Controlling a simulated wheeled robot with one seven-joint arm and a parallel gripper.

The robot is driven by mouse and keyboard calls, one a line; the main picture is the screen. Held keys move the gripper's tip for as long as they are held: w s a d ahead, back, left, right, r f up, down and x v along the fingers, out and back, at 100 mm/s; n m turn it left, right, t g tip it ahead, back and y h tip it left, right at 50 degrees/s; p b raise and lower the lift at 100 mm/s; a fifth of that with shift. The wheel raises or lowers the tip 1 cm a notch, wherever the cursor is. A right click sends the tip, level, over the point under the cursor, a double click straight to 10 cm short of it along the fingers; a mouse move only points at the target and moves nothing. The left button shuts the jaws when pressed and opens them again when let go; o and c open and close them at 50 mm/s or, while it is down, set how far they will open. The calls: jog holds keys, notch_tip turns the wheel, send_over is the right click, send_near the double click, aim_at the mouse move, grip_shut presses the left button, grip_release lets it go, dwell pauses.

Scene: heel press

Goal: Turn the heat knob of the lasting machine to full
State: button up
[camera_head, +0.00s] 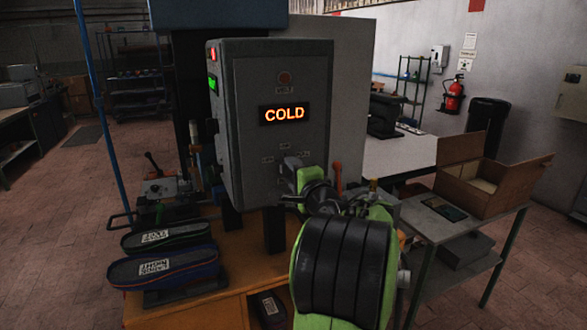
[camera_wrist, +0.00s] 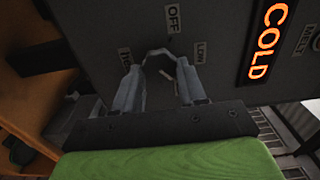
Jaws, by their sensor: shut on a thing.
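The lasting machine (camera_head: 300,70) is a grey cabinet with an orange COLD display (camera_head: 284,113), which also shows in the wrist view (camera_wrist: 267,42). My gripper (camera_head: 297,180) is at the lower front panel. In the wrist view its two fingers (camera_wrist: 160,66) are closed around the heat knob (camera_wrist: 158,58), which is dark and mostly hidden between them. The OFF label (camera_wrist: 173,18) and the LOW label (camera_wrist: 201,52) sit around the knob. A third label (camera_wrist: 125,60) is partly covered by the left finger. I cannot tell exactly where the knob points.
A metal side table (camera_head: 440,225) at right holds an open cardboard box (camera_head: 480,185). An orange-handled lever (camera_head: 337,178) stands close right of my gripper. A blue post (camera_head: 103,130) rises at left.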

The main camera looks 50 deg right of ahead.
jog(key=shift+f+m, duration=0.1)
jog(key=shift+m, duration=0.5)
jog(key=o, duration=1.1)
jog(key=shift+c, duration=0.2)
jog(key=b+v, duration=0.2)
jog(key=v, duration=1.3)
jog(key=shift+s+a, duration=0.2)
jog(key=shift+s, duration=0.15)
